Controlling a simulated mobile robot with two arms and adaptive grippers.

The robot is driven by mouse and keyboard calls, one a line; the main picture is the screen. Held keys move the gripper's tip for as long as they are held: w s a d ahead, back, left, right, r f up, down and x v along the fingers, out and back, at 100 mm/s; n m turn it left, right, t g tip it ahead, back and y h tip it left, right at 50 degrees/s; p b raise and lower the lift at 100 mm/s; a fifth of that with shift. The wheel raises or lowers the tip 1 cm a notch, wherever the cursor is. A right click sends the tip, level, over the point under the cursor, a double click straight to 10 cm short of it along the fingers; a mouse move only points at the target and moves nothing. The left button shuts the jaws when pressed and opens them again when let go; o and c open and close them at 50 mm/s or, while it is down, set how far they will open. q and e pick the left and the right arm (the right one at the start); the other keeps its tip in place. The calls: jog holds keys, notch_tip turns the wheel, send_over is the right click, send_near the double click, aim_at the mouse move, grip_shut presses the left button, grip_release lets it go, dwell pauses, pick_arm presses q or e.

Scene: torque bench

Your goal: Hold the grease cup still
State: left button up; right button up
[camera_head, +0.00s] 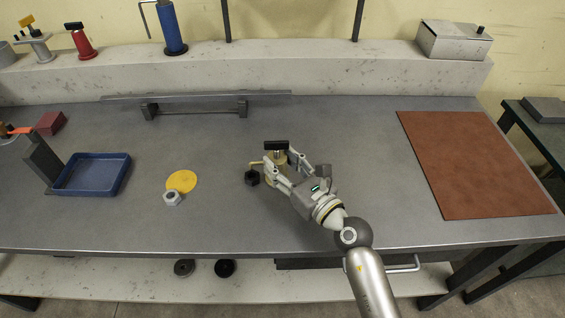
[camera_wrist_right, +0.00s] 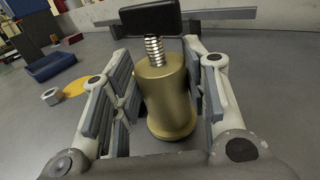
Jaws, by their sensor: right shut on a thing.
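The grease cup is a brass cylinder with a threaded stem and a black T-handle on top. It stands upright on the bench in the head view (camera_head: 276,157) and fills the middle of the right wrist view (camera_wrist_right: 165,95). My right gripper (camera_head: 280,164) has its fingers on both sides of the cup's body, shut on it; the fingers also show in the wrist view (camera_wrist_right: 160,110). A thin brass spout sticks out to the left of the cup. My left gripper is not in view.
A black hex nut (camera_head: 252,178) lies close left of the cup. Further left are a steel nut (camera_head: 172,197), a yellow disc (camera_head: 182,180) and a blue tray (camera_head: 122,178). A brown mat (camera_head: 475,165) lies right. A raised metal bar (camera_head: 200,97) stands behind.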

dwell(2.2)
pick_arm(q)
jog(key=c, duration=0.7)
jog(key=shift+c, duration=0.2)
